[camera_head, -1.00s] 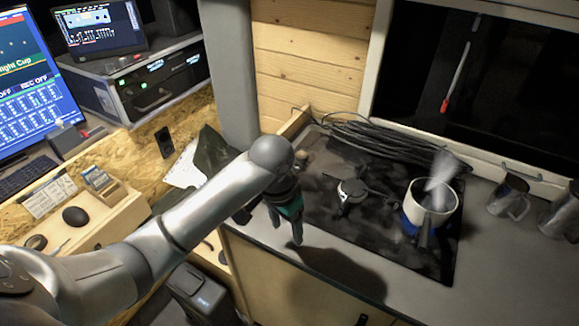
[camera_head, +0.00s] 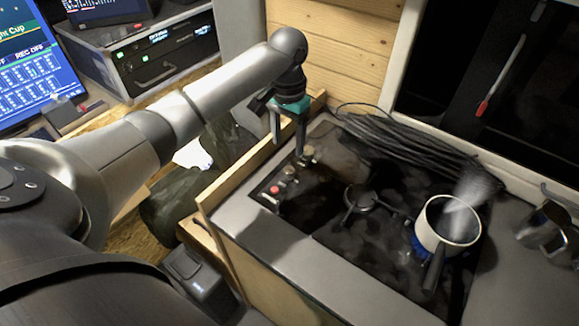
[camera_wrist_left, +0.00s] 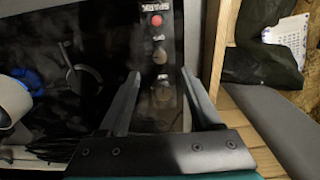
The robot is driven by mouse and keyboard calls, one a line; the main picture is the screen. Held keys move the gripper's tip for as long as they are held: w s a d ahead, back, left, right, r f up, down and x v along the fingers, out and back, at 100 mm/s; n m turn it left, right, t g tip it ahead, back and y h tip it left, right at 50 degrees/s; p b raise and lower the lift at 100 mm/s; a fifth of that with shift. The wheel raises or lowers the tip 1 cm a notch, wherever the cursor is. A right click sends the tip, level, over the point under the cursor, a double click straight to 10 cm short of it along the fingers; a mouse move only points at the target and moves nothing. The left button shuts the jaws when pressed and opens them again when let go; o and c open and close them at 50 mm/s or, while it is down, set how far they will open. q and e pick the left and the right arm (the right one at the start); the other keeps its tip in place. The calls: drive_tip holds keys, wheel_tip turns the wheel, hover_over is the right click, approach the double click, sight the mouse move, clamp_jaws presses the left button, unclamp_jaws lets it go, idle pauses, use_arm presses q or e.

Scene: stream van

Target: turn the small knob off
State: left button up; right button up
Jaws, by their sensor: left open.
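The stove's control strip carries two knobs and a red button. One knob (camera_head: 290,172) sits beside the red button (camera_head: 274,189); the other knob (camera_head: 308,153) is farther back. The left wrist view shows the middle knob (camera_wrist_left: 159,56) and the other knob (camera_wrist_left: 162,93), with the red button (camera_wrist_left: 156,20) above them. I cannot tell for sure which is the small knob. My left gripper (camera_head: 287,148) points down over the back end of the strip, open and empty. In the left wrist view its fingers (camera_wrist_left: 161,73) flank the line of knobs without gripping either.
A white pot (camera_head: 448,224) steams over a blue flame on the black hob (camera_head: 335,238). An unlit burner (camera_head: 362,199) lies nearer the knobs. Black cables (camera_head: 410,140) coil along the back. A wooden edge (camera_head: 245,170) borders the counter's left side.

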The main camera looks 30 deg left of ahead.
sight(289, 169)
use_arm(q)
wheel_tip(289, 169, down, 10)
drive_tip(key=shift+w+r+b, duration=0.1)
drive_tip(key=shift+b, duration=0.5)
use_arm(e)
drive_tip(key=shift+w+f, duration=0.6)
drive_tip(key=shift+w, duration=0.35)
use_arm(q)
drive_tip(key=shift+c, duration=0.2)
clamp_jaws()
use_arm(e)
drive_tip(key=shift+s+a, duration=0.1)
drive_tip(key=shift+s, duration=0.15)
